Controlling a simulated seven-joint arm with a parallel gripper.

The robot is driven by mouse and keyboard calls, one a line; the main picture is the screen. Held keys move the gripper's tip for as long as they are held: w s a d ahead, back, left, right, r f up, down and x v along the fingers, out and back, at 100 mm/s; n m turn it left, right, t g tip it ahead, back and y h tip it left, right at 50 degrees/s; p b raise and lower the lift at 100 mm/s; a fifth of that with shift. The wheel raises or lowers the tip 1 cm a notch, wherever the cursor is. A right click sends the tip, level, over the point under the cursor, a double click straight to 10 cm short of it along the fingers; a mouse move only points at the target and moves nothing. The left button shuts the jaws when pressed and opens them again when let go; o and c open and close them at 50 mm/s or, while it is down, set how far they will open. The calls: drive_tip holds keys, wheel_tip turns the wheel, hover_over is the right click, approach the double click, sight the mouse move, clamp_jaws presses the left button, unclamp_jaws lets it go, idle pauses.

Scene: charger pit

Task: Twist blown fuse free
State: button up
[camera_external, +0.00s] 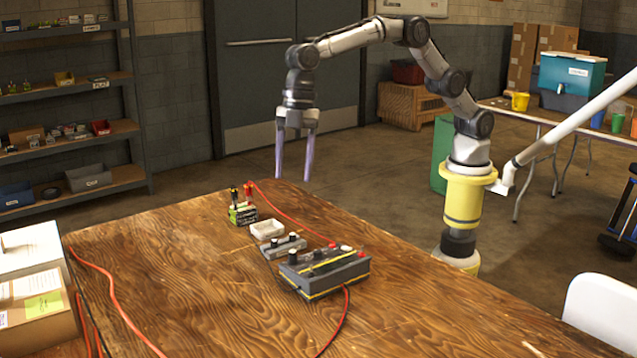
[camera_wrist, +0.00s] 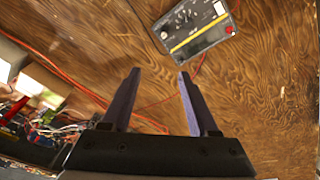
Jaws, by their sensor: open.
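My gripper (camera_external: 295,155) is open and empty, raised above the far end of the wooden table with its two long purple fingers pointing down. It also shows in the wrist view (camera_wrist: 155,82), with the fingers spread apart. A dark grey box with a yellow stripe and knobs (camera_external: 325,273) sits on the table; it also shows at the top of the wrist view (camera_wrist: 194,32). Behind it is a smaller grey block with black knobs (camera_external: 284,246). I cannot tell which part is the blown fuse at this size.
A small white tray (camera_external: 267,229) and a green-black battery-like block with red and black tops (camera_external: 243,212) stand farther back. Red cables (camera_external: 118,305) run across the wooden table (camera_external: 190,270).

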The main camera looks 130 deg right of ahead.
approach(293, 251)
drive_tip(key=shift+g, duration=0.4)
drive_tip(key=f, duration=0.3)
drive_tip(key=w+f, duration=0.1)
drive_tip(key=f, duration=0.1)
drive_tip(key=w+f, duration=0.1)
drive_tip(key=f, duration=0.2)
drive_tip(key=shift+a+f, duration=0.3)
drive_tip(key=shift+a, duration=0.1)
clamp_jaws()
drive_tip(key=shift+n, duration=1.1)
